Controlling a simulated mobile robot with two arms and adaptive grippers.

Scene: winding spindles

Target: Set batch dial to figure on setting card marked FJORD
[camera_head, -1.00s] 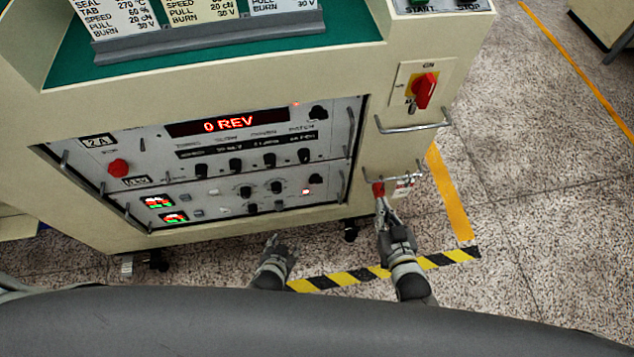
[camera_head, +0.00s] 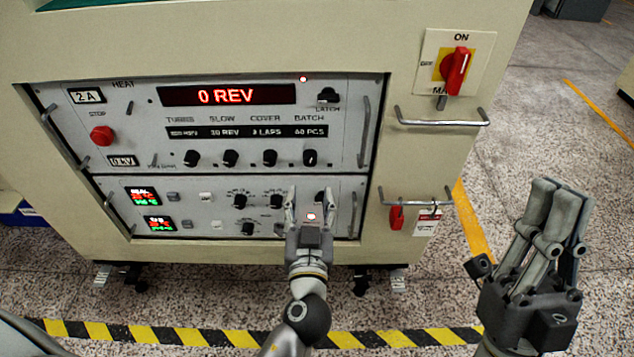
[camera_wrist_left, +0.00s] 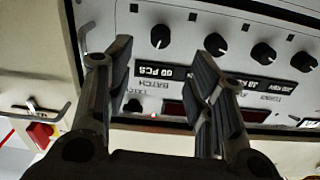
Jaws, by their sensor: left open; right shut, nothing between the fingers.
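The batch dial (camera_head: 311,157) is a black knob at the right end of a row on the upper panel, under the BATCH window (camera_head: 310,131), which seems to read 60 PCS. In the left wrist view the batch dial (camera_wrist_left: 160,36) shows upside down, beyond the fingers and apart from them. My left gripper (camera_head: 312,203) is open and empty in front of the lower panel, below the dial. My right gripper (camera_head: 558,205) is shut and empty, out to the right of the cabinet. No setting card is in view.
Other knobs (camera_head: 230,158) stand close to the left of the dial. A latch knob (camera_head: 328,95), a red stop button (camera_head: 101,135) and a red main switch (camera_head: 457,70) are also on the cabinet. Metal handles (camera_head: 440,122) stick out at the right.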

